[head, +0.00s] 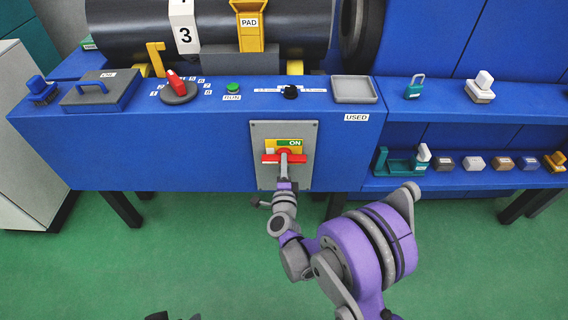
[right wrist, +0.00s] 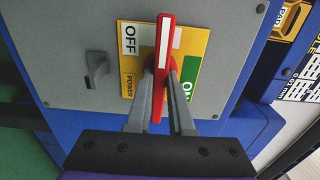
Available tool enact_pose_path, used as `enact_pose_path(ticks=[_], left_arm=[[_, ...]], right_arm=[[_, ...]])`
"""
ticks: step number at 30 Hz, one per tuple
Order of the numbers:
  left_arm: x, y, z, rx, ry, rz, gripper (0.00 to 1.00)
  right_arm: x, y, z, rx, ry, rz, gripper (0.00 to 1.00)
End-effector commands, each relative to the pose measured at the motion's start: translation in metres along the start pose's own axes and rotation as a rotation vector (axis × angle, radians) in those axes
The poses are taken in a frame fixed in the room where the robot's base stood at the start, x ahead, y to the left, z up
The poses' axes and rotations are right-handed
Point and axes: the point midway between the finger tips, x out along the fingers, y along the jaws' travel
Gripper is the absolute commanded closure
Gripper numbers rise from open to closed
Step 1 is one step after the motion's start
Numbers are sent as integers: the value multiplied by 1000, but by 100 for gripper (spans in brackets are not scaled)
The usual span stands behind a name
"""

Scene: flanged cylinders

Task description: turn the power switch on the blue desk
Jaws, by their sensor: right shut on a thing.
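The power switch is a red handle (head: 271,158) on a yellow plate (right wrist: 113,66) with a white OFF label and a green ON label. It is mounted on a grey panel (head: 306,133) on the front of the blue desk (head: 190,145). In the head view the handle lies level, below the ON label. My right gripper (right wrist: 160,88) is shut on the red handle (right wrist: 165,60), with one finger on each side of it. The fingers partly cover the ON label in the right wrist view.
A grey latch or knob (right wrist: 96,68) sticks out of the panel beside the yellow plate. The desk top holds a red-handled dial (head: 178,90), a green RUN button (head: 233,87), a black knob (head: 290,92) and a grey tray (head: 354,89). Shelves (head: 460,183) with small objects stand at right.

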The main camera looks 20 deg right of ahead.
Motion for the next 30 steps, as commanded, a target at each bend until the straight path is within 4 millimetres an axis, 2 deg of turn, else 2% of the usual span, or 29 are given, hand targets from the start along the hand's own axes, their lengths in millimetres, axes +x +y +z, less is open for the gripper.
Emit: enact_pose_path(ticks=[21,30], left_arm=[[0,0,0,0,0,0,1],[1,0,0,0,0,0,1]], right_arm=[[0,0,0,5,0,0,100],[0,0,0,106,0,0,100]])
